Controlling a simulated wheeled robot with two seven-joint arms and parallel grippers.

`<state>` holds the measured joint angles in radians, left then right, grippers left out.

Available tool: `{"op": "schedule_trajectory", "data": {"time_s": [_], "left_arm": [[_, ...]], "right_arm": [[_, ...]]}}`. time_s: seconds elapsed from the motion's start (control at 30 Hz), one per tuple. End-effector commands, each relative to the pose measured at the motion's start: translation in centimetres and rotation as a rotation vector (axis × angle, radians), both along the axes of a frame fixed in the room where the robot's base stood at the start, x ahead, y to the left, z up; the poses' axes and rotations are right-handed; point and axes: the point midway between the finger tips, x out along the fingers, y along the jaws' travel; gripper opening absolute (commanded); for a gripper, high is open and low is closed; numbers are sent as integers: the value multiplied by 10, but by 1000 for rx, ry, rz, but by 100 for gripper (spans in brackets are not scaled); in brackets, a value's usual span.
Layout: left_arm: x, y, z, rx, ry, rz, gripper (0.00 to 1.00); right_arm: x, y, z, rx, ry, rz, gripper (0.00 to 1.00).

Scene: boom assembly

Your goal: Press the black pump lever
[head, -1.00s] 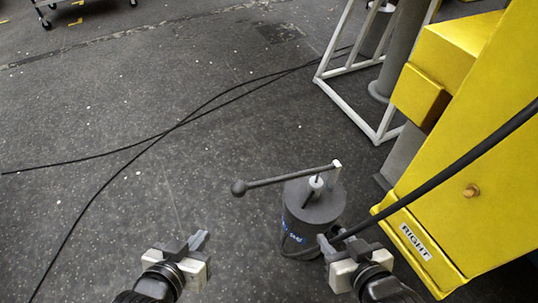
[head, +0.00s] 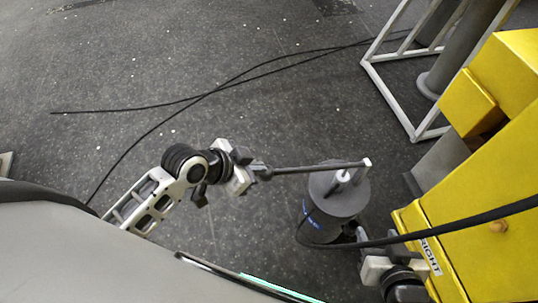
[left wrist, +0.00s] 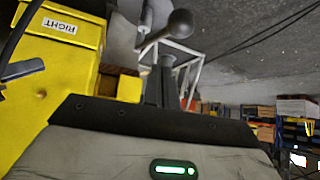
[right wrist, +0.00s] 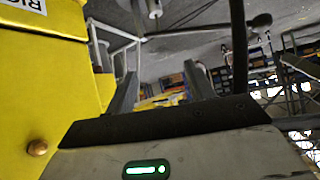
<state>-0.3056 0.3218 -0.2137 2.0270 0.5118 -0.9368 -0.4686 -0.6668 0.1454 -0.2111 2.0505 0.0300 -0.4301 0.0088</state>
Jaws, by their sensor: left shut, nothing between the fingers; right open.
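The pump (head: 335,200) is a dark grey upright cylinder on the floor, right of centre in the head view. Its lever (head: 315,167) runs left from a white-tipped post on top. The round knob (left wrist: 180,22) on the lever's end shows in the left wrist view, above the fingertips; in the head view it is largely hidden by my left gripper (head: 262,170). My left gripper is shut and empty at the knob end; contact is unclear. My right gripper (right wrist: 160,85) is open, beside the pump's lower right. The knob also shows in the right wrist view (right wrist: 262,20).
A yellow machine (head: 480,210) labelled RIGHT stands close to my right gripper. A black hose (head: 450,226) runs across in front of it. A white frame (head: 395,92) stands behind. Black cables (head: 190,100) lie on the floor, which is otherwise open at left.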

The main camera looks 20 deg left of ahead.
Motion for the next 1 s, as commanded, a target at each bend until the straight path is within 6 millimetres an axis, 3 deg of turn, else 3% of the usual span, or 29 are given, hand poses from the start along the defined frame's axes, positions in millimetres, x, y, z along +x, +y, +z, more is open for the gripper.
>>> {"op": "schedule_trajectory", "data": {"time_s": [0.03, 0.1, 0.3, 0.67, 1.0], "left_arm": [[13, 5, 23, 39, 7, -90, 0], [20, 9, 37, 74, 24, -199, 0], [24, 14, 50, 107, 43, -338, 0], [26, 11, 44, 105, 43, -335, 0], [47, -19, -4, 101, 45, -332, 0]], "right_arm": [[0, -1, 12, -8, 3, 1, 54], [-1, -2, 14, -17, 7, 1, 54], [-1, -4, 13, -27, 12, 2, 54], [-1, -3, 11, -26, 12, 1, 54], [-1, -3, 9, -23, 11, 2, 54]]}}
